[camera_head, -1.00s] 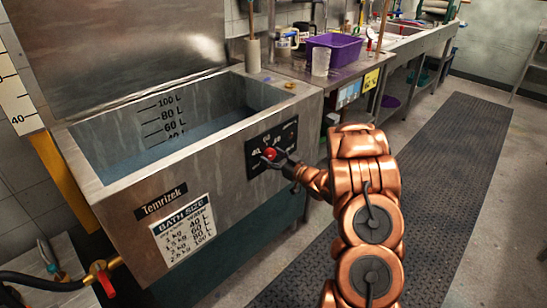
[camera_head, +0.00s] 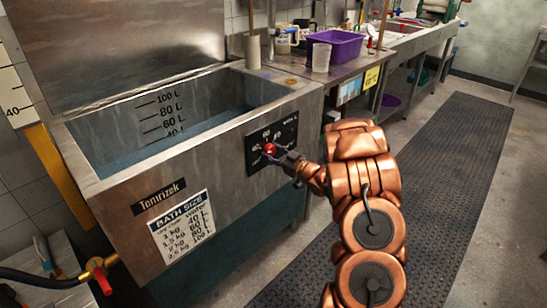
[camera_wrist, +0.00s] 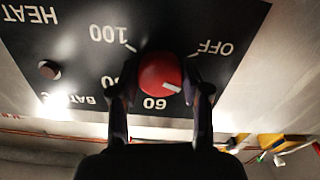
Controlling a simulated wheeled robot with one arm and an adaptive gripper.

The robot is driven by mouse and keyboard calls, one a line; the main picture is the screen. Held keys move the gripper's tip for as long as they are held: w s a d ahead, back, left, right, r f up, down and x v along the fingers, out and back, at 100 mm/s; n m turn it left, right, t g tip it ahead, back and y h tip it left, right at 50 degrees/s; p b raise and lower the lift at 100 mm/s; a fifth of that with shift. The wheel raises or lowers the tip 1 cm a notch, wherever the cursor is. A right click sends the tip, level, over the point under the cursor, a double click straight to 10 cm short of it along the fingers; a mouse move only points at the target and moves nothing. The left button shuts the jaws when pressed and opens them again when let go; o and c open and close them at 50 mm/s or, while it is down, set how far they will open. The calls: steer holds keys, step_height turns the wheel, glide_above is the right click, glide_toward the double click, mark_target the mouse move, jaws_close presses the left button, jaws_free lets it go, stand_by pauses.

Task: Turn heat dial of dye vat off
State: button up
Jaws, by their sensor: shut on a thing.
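The dye vat (camera_head: 150,215) is a large grey metal tub with a lifted lid and bluish liquid inside. Its black dial panel (camera_head: 284,134) is at the right end of the front. The round red heat dial (camera_head: 270,149) sits on this panel; it also shows in the wrist view (camera_wrist: 158,74). My gripper (camera_head: 276,153) is shut on the dial, one finger on each side. In the wrist view the dial's white mark points down-right, between 60 and OFF. The 100 and OFF labels are readable; the right finger may cover another label.
A small dark knob (camera_wrist: 49,69) is on the same panel. A red-handled valve with a hose (camera_head: 100,275) is at the lower left. A counter with a purple bin (camera_head: 336,45) stands beyond the vat. A dark floor mat (camera_head: 450,150) lies clear at the right.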

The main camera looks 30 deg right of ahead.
steer(key=n+b, duration=0.4)
steer(key=b, duration=0.1)
steer(key=shift+d+f+n+b, duration=0.1)
steer(key=shift+f+n+b, duration=0.2)
steer(key=shift+f+b, duration=0.05)
steer(key=n+b, duration=0.3)
steer(key=b, duration=0.1)
steer(key=shift+r, duration=0.1)
steer(key=shift+r+n+b, duration=0.2)
steer(key=shift+n+b, duration=0.8)
steer(key=shift+n, duration=0.2)
steer(key=shift+r, duration=0.1)
steer(key=o, duration=1.1)
steer(key=shift+o, duration=0.2)
steer(key=shift+s, duration=0.1)
steer(key=v, duration=1.1)
steer(key=shift+s, duration=0.4)
steer(key=shift+d+r, duration=0.1)
steer(key=shift+d, duration=0.1)
